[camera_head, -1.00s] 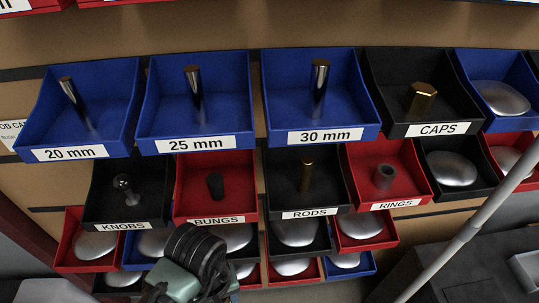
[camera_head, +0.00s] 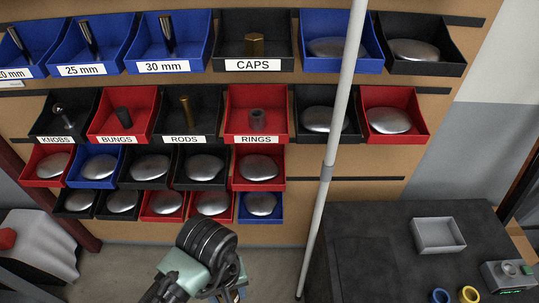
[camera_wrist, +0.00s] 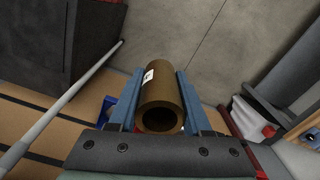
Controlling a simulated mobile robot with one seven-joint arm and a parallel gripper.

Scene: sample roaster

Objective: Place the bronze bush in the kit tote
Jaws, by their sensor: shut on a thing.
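The bronze bush (camera_wrist: 160,98) is a brown hollow cylinder with a small white label. In the wrist view it sits between the two blue fingers of my gripper (camera_wrist: 158,84), which is shut on it. Its open end faces the camera. In the head view my gripper (camera_head: 238,291) is low in the picture, in front of the bin rack, and its fingers are mostly hidden by the wrist. A shallow grey open tray (camera_head: 417,238), which looks like the kit tote, stands on the dark bench at the right, apart from my gripper. It looks empty.
A slanted grey pole (camera_head: 331,150) stands between the rack and the dark bench (camera_head: 375,225). Blue (camera_head: 441,297) and yellow (camera_head: 469,295) rings and a control box (camera_head: 508,275) are at the bench's front. The rack holds several labelled bins, including RINGS (camera_head: 282,120). A grey-draped thing is at left.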

